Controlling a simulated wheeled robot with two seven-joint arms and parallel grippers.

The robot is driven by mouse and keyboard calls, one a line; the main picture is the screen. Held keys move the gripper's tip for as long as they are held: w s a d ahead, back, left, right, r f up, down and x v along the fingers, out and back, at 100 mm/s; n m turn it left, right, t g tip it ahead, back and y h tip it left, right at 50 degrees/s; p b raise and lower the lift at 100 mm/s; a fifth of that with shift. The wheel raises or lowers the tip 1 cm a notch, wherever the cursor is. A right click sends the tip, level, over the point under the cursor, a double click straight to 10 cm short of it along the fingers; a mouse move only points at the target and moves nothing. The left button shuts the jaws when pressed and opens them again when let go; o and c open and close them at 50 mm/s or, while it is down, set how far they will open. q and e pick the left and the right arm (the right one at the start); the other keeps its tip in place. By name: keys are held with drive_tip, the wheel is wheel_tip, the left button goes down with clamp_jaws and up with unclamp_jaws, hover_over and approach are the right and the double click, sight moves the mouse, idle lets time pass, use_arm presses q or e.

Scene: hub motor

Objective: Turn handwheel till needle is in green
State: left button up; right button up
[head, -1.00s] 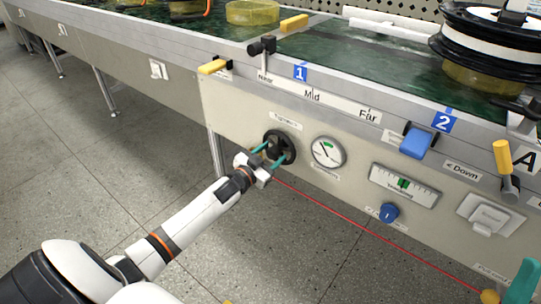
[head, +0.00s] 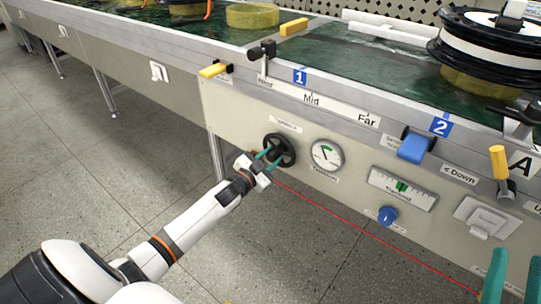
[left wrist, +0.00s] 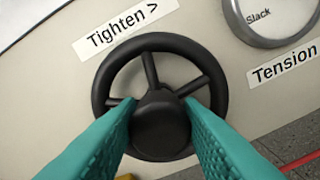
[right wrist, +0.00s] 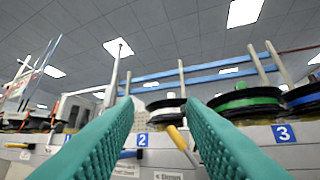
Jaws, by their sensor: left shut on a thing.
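The black handwheel (head: 291,145) sits on the beige front panel. In the left wrist view the handwheel (left wrist: 217,78) fills the middle, below a "Tighten >" label (left wrist: 125,28). My left gripper (head: 271,156) is shut on its dark centre hub (left wrist: 160,125), one teal finger on each side. The round tension gauge (head: 327,153) is just right of the wheel and has a green mark near its top. Its needle is too small to read surely. The left wrist view shows only the gauge's lower edge (left wrist: 272,38), with "Slack". My right gripper (head: 513,272) is open and empty at lower right.
Right of the gauge are a slider scale (head: 402,188), a blue knob (head: 387,215), a blue lever (head: 415,147) and a white switch (head: 487,217). A black-and-white spool (head: 490,45) stands on the bench above.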

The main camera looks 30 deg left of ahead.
use_arm(q)
drive_tip(key=m+p, duration=0.1)
drive_tip(key=m, duration=0.2)
drive_tip(key=shift+d+m, duration=0.1)
drive_tip(key=shift+m, duration=1.2)
drive_tip(key=shift+f+m, duration=0.1)
drive_tip(key=shift+m, duration=1.8)
use_arm(e)
wheel_tip(320, 180, down, 6)
drive_tip(key=w+g+h, duration=0.1)
drive_tip(key=w+g, duration=0.2)
drive_tip(key=g, duration=0.1)
drive_tip(key=shift+r+g+h, duration=0.2)
drive_tip(key=shift+g+h, duration=0.1)
drive_tip(key=shift+s, duration=0.1)
use_arm(q)
drive_tip(key=o, duration=1)
drive_tip(key=shift+c, duration=0.2)
